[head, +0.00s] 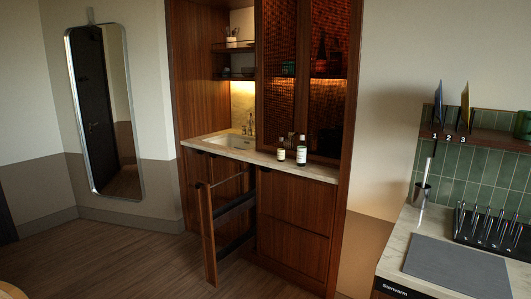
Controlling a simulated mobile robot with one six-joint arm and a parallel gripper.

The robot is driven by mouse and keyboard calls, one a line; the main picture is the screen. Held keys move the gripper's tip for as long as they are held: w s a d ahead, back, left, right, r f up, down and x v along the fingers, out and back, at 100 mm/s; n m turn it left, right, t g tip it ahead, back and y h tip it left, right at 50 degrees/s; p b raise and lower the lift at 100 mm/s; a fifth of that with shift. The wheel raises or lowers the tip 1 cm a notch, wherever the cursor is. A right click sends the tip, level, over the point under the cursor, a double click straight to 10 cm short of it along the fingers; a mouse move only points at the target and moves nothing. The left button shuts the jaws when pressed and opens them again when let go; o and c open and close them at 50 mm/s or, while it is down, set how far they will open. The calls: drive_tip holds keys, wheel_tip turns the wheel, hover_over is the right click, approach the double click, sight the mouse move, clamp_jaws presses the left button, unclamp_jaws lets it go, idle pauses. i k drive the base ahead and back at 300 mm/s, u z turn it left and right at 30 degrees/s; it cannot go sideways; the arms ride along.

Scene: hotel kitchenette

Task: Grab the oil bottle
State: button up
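Two small bottles stand upright on the kitchenette counter, in front of the dark cabinet door. The left bottle (281,150) is dark with a pale label. Inside the lit cabinet, two more dark reddish bottles (321,53) stand on a shelf behind the door panel. I cannot tell which bottle holds oil, as the labels are too small to read. My gripper is not in view.
A sink (232,142) is set in the pale counter (262,158). Below it, a tall wooden pull-out front (208,232) stands open into the room. A worktop with a grey mat (457,266) and a utensil rack (492,228) is at right. The wooden floor (120,262) is clear at left.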

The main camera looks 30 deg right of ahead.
sight(281, 151)
drive_tip(key=u, duration=0.45)
drive_tip(key=i, duration=2.3)
drive_tip(key=z, duration=0.8)
drive_tip(key=i, duration=0.55)
drive_tip(key=z, duration=0.25)
